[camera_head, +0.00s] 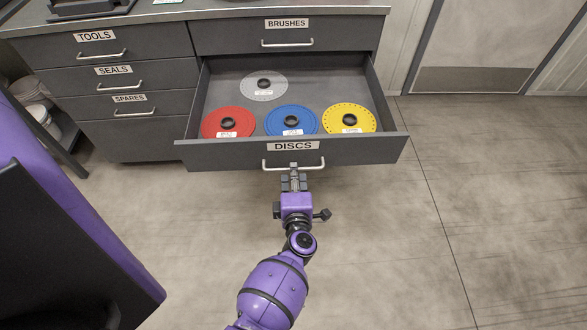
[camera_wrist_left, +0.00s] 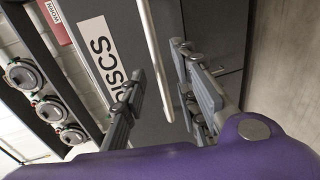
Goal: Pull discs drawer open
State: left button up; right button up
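The discs drawer (camera_head: 230,154) is pulled out, with its label DISCS on the front. A red disc (camera_head: 211,124), blue disc (camera_head: 274,122), yellow disc (camera_head: 336,121) and clear grey disc (camera_head: 250,86) lie inside. My left gripper (camera_head: 293,178) is at the middle of the drawer's handle (camera_head: 270,166). In the left wrist view the fingers of my left gripper (camera_wrist_left: 162,95) stand apart, with the handle bar (camera_wrist_left: 152,45) between them and a visible gap on each side. My right gripper is not in view.
The brushes drawer (camera_head: 240,40) above is shut. The tools (camera_head: 70,52), seals (camera_head: 160,77) and spares (camera_head: 170,105) drawers at left are shut. Open floor (camera_head: 450,240) lies in front and to the right. A door (camera_head: 490,45) is at the back right.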

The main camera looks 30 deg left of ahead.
pick_arm(q)
jog(key=shift+v, duration=2.2)
